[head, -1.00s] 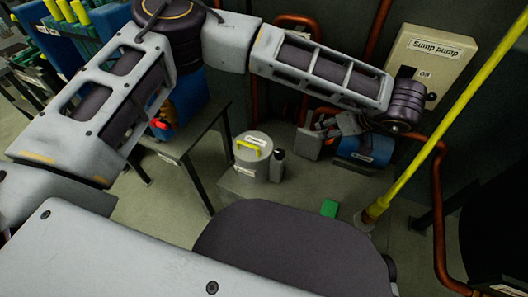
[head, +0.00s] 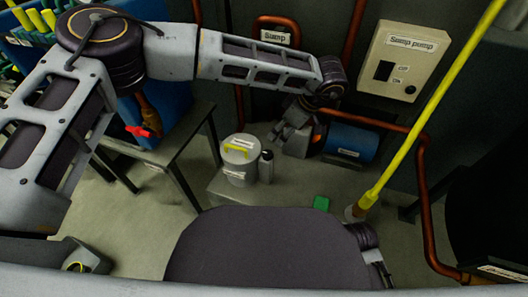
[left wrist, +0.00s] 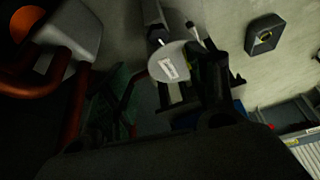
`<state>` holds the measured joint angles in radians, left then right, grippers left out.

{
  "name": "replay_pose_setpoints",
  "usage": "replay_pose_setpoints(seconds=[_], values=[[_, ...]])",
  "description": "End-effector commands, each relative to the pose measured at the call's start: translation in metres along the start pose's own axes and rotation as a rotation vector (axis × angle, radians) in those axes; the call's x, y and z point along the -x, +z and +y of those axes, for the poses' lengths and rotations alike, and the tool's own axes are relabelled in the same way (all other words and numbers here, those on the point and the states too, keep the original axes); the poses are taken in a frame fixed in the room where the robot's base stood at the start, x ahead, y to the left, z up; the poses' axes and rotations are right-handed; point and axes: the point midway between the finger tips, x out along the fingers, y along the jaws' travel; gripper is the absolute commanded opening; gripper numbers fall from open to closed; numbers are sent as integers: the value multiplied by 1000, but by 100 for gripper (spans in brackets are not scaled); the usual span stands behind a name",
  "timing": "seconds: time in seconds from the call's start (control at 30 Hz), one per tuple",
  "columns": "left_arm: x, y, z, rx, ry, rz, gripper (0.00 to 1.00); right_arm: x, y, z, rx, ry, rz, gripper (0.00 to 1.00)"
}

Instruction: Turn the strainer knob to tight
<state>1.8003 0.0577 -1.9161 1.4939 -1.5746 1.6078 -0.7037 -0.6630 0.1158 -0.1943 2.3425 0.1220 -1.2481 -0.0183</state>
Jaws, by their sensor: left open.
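A light grey cylinder (head: 239,172) with a yellow bar handle (head: 237,150) on its lid, which looks like the strainer and its knob, stands on a low grey plinth. Its labels are too small to read. My left gripper (head: 281,139) is open and empty, above and to the right of the cylinder, apart from it, in front of the blue pump's left end. In the left wrist view a pale round thing with a white label (left wrist: 168,67) shows beyond the dark fingers; I cannot tell whether it is the strainer. My right gripper is not seen.
A small dark bottle (head: 266,167) stands close at the cylinder's right. A blue pump (head: 350,143), copper pipes (head: 421,180) and a yellow pole (head: 425,115) are to the right. A sump pump switch box (head: 405,60) is on the wall.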

Motion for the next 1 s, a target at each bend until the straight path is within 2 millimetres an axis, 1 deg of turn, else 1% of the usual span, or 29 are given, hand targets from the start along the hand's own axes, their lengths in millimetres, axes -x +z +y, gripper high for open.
replay_pose_setpoints(seconds=[0.1,0.2,0.73,0.87,1.0], values=[[0,7,-2,25,-11,-31,58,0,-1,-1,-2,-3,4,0],[0,9,-1,47,-6,-40,58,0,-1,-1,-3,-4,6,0],[-1,9,-1,64,-5,-40,58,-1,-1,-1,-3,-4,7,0],[-7,10,-1,65,-5,-40,58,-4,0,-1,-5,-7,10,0],[-19,10,-1,65,-7,-39,58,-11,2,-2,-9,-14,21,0]])
